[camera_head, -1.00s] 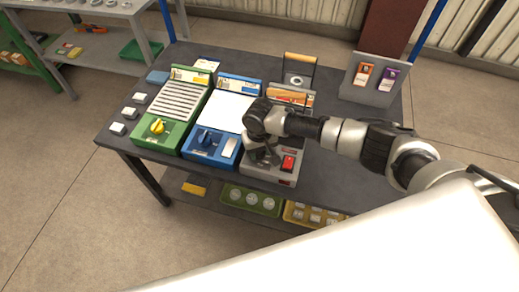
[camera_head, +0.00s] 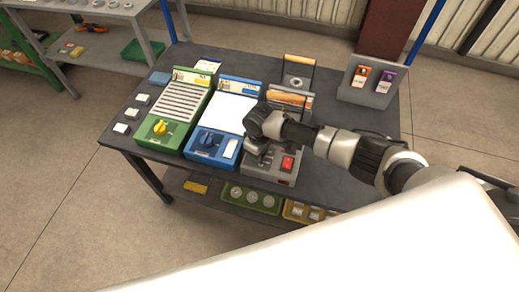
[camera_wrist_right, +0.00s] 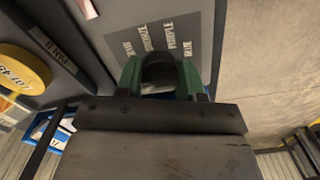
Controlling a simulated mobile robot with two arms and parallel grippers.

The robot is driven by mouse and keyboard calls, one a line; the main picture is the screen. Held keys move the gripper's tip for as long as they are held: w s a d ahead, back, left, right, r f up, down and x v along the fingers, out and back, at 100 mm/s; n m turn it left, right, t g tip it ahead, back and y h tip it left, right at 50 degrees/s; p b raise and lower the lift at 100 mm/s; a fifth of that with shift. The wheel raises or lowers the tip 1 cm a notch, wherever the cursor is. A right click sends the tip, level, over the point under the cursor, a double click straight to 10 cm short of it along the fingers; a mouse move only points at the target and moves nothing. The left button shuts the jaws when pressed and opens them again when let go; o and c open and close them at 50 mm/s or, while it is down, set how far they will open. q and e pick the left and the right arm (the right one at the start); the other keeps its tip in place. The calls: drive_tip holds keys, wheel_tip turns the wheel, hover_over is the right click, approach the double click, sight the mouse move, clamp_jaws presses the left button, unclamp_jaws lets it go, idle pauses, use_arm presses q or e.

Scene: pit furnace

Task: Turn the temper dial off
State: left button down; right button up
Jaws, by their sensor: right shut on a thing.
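The temper dial is a dark round knob (camera_wrist_right: 158,68) on a grey panel printed with colour words such as "PURPLE" and "STRAW", seen upside down in the right wrist view. My right gripper (camera_wrist_right: 160,78) has its green fingers closed on either side of this knob. In the head view my right gripper (camera_head: 258,152) reaches down onto the grey unit (camera_head: 270,176) at the right of the row and hides the dial there. The dial's pointer cannot be made out. My left gripper does not show.
A red switch (camera_head: 287,163) sits beside my right gripper on the grey unit. A grey stand (camera_head: 352,91) with two tags is at back right.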

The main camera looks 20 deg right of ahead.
drive_tip(key=shift+n, duration=0.5)
drive_tip(key=o, duration=0.9)
wheel_tip(320, 180, up, 11)
drive_tip(key=shift+f, duration=0.1)
idle(0.4)
